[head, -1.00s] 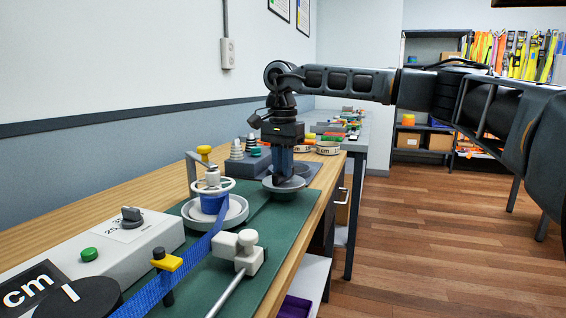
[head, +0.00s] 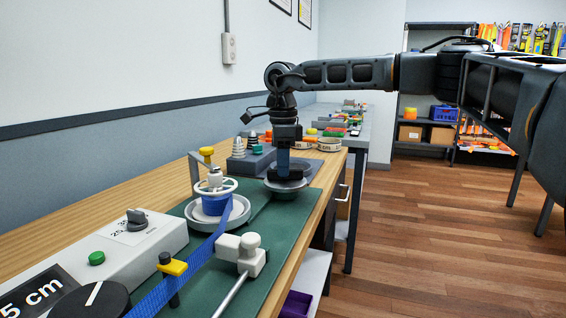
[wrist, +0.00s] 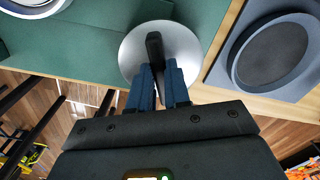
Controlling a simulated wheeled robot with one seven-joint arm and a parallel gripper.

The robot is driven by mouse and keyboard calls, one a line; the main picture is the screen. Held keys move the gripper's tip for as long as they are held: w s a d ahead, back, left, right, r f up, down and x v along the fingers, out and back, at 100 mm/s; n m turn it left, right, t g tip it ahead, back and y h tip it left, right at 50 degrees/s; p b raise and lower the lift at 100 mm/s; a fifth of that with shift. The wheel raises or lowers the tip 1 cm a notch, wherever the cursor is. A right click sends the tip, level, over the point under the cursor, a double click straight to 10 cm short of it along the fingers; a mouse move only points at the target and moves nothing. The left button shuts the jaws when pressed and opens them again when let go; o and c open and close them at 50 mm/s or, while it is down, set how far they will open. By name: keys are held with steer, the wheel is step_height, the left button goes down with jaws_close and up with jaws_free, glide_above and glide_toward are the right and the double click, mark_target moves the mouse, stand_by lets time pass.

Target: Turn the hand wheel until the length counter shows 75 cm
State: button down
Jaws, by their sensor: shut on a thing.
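The hand wheel (head: 288,189) is a grey disc with a dark bar handle, lying flat on the green mat. In the wrist view the wheel (wrist: 188,50) is below my gripper (wrist: 158,72), whose blue fingers are shut on its dark bar handle (wrist: 154,45). In the head view my gripper (head: 287,174) points straight down onto the wheel. The length counter (head: 35,296) is a black display at the bottom left. It reads "5 cm", with anything before the 5 cut off by the picture edge.
A blue strap (head: 190,265) runs from a white-rimmed reel (head: 216,201) past a yellow-topped post (head: 172,267). A black dial with a white line (head: 92,301), a green button (head: 97,258) and a grey knob (head: 137,220) are near the counter. A blue-grey block (head: 245,163) stands behind.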

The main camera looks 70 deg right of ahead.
steer(key=m, duration=0.4)
steer(key=shift+d+m+p, duration=0.15)
steer(key=shift+m+p, duration=0.15)
steer(key=shift+d+m, duration=0.1)
steer(key=shift+m, duration=1.9)
steer(key=c, duration=1.1)
jaws_free()
steer(key=shift+r, duration=0.1)
steer(key=shift+r+p, duration=0.6)
steer(key=shift+r, duration=3.2)
